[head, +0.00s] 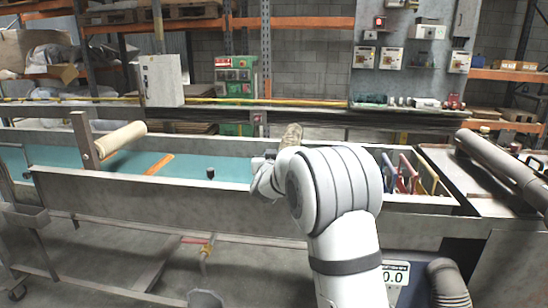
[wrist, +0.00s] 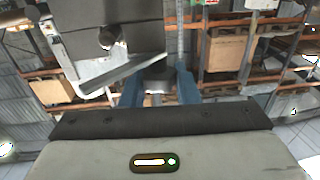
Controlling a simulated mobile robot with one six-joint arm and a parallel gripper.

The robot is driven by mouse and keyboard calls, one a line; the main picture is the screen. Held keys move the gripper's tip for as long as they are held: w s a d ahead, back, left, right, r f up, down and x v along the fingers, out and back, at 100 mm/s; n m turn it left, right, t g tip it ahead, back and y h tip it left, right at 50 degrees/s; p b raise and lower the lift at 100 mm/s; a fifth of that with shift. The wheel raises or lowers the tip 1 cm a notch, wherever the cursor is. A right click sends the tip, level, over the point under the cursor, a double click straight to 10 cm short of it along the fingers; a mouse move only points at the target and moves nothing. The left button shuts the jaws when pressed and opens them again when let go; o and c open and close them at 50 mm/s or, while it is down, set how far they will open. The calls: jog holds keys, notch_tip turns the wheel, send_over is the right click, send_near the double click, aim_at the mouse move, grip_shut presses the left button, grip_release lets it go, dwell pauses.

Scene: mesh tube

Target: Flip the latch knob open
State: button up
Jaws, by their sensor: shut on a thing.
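My gripper (head: 262,178) is over the long trough in the head view, with its fingers partly hidden by my arm. In the wrist view my gripper (wrist: 158,84) has its two blue fingers on either side of a small grey piece (wrist: 157,73), and is shut on it. I cannot tell for sure whether this piece is the latch knob. A grey panel (wrist: 85,30) with a dark round part (wrist: 108,38) stands beyond the fingers, up and to the left. In the head view a small black knob (head: 210,172) stands near the trough's front rim, left of my gripper.
The long grey trough (head: 150,192) has a teal bed and runs across the front. A tan roller (head: 120,138) lies at its left. Coloured handles (head: 405,172) stand to the right of my arm. A white cabinet (head: 163,80) and shelves (head: 300,22) are behind.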

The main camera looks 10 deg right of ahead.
jog(key=m+h+p, duration=0.1)
jog(key=h+p, duration=0.1)
jog(key=m+g+h+p, duration=0.1)
jog(key=p, duration=0.1)
jog(key=m+g+h+p, duration=0.1)
jog(key=m+h+p, duration=0.1)
jog(key=shift+a+r+h+p, duration=0.1)
jog(key=shift+r+h+p, duration=0.2)
jog(key=shift+r+p, duration=0.05)
jog(key=m+g+h+p, duration=0.3)
jog(key=g+h, duration=0.1)
jog(key=shift+f+p, duration=0.15)
jog(key=shift+p, duration=0.25)
jog(key=shift+f+m+g+h+p, duration=0.1)
jog(key=shift+m+g+h+p, duration=0.8)
jog(key=shift+m+g, duration=0.5)
jog(key=shift+g, duration=0.4)
jog(key=o, duration=1)
jog(key=shift+c, duration=0.2)
jog(key=b+v, duration=0.1)
jog(key=v, duration=0.6)
jog(key=shift+s+a+f, duration=0.15)
jog(key=shift+a, duration=0.05)
